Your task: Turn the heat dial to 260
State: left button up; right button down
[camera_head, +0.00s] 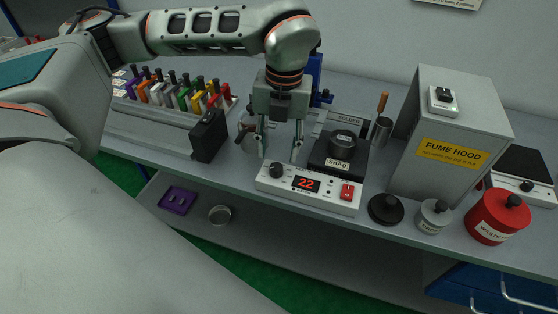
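The heat dial is a black knob (277,170) on the left of a white control panel (318,195) at the bench's front edge. Beside it a red display (306,184) reads 22, and a red switch (347,191) sits at the right. My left gripper (280,155) points down just above and behind the dial. Its two fingers are apart with nothing visible between them, and no contact with the dial can be made out. My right gripper does not show.
Behind the panel stands a black hotplate (336,157) with a dark pot marked SnAg (343,144). A black box (208,136) stands left of the gripper. A grey fume hood (447,130), a black lidded disc (385,209) and a red waste can (496,217) stand to the right.

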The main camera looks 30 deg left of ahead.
aim_at(277, 166)
pick_arm(q)
jog(key=shift+a+f, duration=0.1)
jog(key=shift+f, duration=2.45)
jog(key=c, duration=1.1)
